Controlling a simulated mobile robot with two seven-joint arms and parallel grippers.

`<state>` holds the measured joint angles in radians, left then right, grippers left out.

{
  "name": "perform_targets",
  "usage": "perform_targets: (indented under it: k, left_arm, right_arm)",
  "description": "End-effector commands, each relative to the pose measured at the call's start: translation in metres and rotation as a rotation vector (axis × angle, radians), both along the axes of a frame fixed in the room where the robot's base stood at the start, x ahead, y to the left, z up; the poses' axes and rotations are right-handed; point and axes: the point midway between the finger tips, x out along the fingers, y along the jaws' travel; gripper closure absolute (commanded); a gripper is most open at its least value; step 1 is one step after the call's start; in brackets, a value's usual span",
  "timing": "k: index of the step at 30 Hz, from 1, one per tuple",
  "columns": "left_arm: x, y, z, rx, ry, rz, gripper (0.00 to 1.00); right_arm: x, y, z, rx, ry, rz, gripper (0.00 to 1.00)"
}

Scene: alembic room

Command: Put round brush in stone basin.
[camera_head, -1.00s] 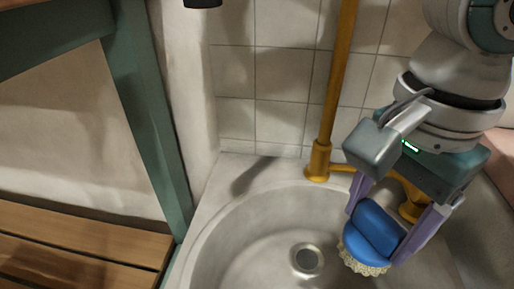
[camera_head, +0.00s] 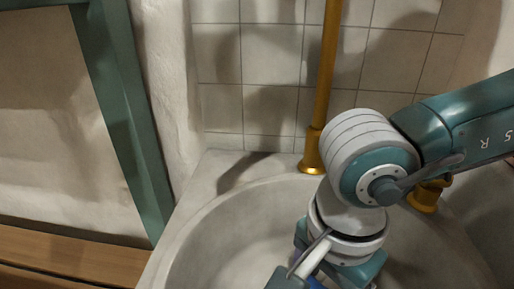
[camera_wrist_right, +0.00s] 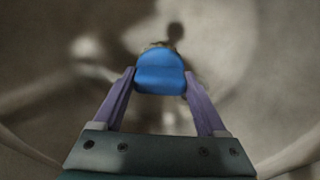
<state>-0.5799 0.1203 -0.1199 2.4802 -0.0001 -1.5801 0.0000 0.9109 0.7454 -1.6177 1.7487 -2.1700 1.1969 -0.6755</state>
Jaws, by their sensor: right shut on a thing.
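The round brush (camera_wrist_right: 160,72) has a blue back and is held between the two purple fingers of my right gripper (camera_wrist_right: 160,82) in the right wrist view. My right gripper is shut on it. In the head view my right arm comes in from the right and reaches down over the stone basin (camera_head: 222,240); the wrist hides the brush and most of the fingers. The basin is grey and round. I cannot tell whether the brush touches the basin's floor. My left gripper is not in view.
A brass pipe (camera_head: 327,90) rises behind the basin, with a brass fitting (camera_head: 425,195) to its right. A tiled wall (camera_head: 270,60) stands behind. A teal wooden frame (camera_head: 125,130) and wooden slats (camera_head: 70,255) lie to the left.

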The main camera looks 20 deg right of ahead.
Motion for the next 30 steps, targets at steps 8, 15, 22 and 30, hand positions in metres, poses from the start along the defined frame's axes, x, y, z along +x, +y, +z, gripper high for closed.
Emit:
perform_targets:
  k: [8,15,22,30]
  left_arm:
    - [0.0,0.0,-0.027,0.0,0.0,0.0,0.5]
    - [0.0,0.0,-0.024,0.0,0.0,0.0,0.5]
    - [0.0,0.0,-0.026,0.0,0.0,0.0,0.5]
    - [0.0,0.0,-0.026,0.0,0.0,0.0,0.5]
  right_arm:
    - [0.0,0.0,-0.042,0.0,0.001,-0.001,1.0]
    - [0.0,0.0,-0.04,0.0,0.001,-0.001,1.0]
    - [0.0,0.0,-0.043,0.0,0.001,-0.001,0.14]
    - [-0.001,0.0,-0.043,0.0,0.002,-0.001,0.0]
